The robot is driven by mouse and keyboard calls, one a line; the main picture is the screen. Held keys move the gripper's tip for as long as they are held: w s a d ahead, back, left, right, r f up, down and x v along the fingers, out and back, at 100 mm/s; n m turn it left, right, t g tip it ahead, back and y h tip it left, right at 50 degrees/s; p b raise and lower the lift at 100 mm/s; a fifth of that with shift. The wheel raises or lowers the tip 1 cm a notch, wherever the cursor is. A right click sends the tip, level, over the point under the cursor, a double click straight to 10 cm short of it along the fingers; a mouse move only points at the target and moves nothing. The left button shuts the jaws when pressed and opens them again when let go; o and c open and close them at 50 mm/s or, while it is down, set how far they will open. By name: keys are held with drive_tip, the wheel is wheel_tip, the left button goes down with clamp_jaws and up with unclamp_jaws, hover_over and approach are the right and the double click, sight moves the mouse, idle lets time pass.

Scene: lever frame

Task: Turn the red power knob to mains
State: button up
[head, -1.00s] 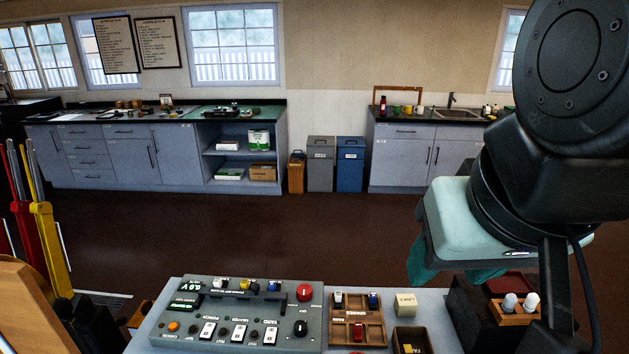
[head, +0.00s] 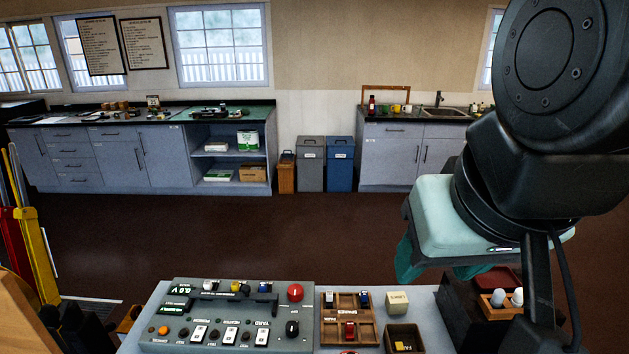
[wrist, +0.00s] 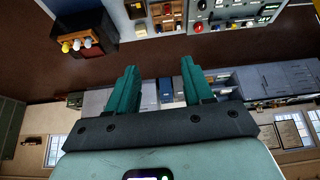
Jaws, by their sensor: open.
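The red knob (head: 295,292) is round with a small white mark, at the upper right of the grey control panel (head: 230,342). It also shows in the wrist view (wrist: 198,27), where the panel appears upside down near the top edge. Its setting label is too small to read. My gripper (head: 437,268) hangs to the right of the panel, well apart from the knob. In the wrist view its two teal fingers (wrist: 160,82) are spread, with nothing between them.
A black knob (head: 292,328), several switches and a display (head: 182,290) are on the panel. Right of it are a wooden tray (head: 336,333), a cream block (head: 396,302) and a dark box (head: 416,335). Yellow and red levers (head: 40,265) stand at left. Open floor lies beyond.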

drive_tip(key=shift+o, duration=1.1)
drive_tip(key=shift+w, duration=0.15)
drive_tip(key=shift+o, duration=0.4)
drive_tip(key=w+a+g, duration=0.1)
drive_tip(key=w+a, duration=0.2)
drive_tip(key=w, duration=1)
drive_tip(key=shift+a+f+m+g, duration=0.15)
drive_tip(key=shift+f+m+g, duration=0.15)
drive_tip(key=shift+g, duration=0.1)
drive_tip(key=m+g, duration=0.2)
drive_tip(key=g, duration=0.2)
hover_over(296, 288)
wheel_tip(296, 288, down, 28)
drive_tip(key=shift+y, duration=0.3)
wheel_tip(296, 288, down, 11)
drive_tip(key=c, duration=1.1)
